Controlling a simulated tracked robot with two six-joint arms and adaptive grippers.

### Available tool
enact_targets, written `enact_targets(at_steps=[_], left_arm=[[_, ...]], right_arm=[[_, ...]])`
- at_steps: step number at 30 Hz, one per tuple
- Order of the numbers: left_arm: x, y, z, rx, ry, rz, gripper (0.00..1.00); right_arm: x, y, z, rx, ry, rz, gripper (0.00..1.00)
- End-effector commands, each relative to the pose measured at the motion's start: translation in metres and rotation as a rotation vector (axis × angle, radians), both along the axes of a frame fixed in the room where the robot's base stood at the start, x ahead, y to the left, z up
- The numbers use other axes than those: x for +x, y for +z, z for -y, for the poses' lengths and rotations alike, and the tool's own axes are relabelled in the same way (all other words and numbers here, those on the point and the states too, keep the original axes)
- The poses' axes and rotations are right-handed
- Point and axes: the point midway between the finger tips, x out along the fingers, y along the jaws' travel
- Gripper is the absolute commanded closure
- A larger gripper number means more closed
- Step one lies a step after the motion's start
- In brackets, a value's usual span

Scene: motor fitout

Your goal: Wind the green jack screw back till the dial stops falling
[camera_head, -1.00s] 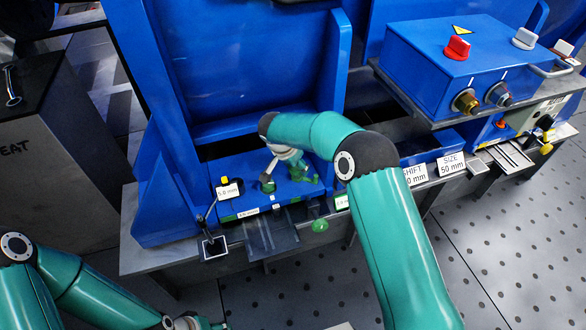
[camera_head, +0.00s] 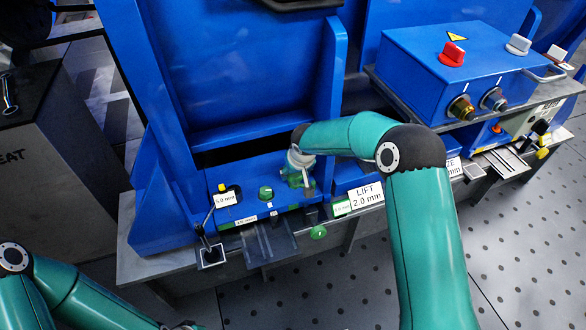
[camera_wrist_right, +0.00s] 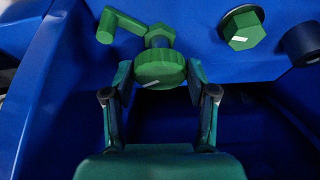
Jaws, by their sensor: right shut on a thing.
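The green jack screw, a round knurled head with a white mark (camera_wrist_right: 158,72), sits on a blue face in the right wrist view. A green cranked handle (camera_wrist_right: 122,25) joins its stem at the upper left. My right gripper (camera_wrist_right: 160,80) is shut on the green head, a finger on each side. In the head view this gripper (camera_head: 300,163) hides most of the jack. A "LIFT 2.0 mm" plate (camera_head: 366,195) stands just right of it; I cannot make out a moving dial.
A separate green hex knob (camera_head: 266,193) sits just left of my right gripper. A small lever in a black square base (camera_head: 211,254) and a "5.0 mm" plate (camera_head: 226,199) are further left. A blue control box (camera_head: 455,65) stands at the right.

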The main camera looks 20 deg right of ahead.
Motion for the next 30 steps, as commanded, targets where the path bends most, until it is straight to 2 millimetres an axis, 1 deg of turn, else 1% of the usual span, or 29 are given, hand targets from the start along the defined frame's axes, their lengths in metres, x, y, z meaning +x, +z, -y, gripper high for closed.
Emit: enact_targets(at_steps=[1, 9, 25, 26, 30], left_arm=[[0.000, 0.008, 0.000, 0.000, 0.000, 0.000, 0.51], [0.000, 0.021, 0.000, 0.000, 0.000, 0.000, 0.51], [0.000, 0.023, 0.000, 0.000, 0.000, 0.000, 0.51], [0.000, 0.023, 0.000, 0.000, 0.000, 0.000, 0.51], [0.000, 0.023, 0.000, 0.000, 0.000, 0.000, 0.51]], right_arm=[[0.002, 0.006, 0.001, 0.001, 0.026, 0.006, 0.78], [0.003, 0.004, 0.002, 0.000, 0.139, 0.008, 0.78], [0.004, 0.003, 0.002, -0.001, 0.169, 0.012, 0.78], [0.004, 0.003, 0.002, -0.001, 0.169, 0.012, 0.41], [0.003, 0.003, 0.002, -0.001, 0.169, 0.009, 0.18]])
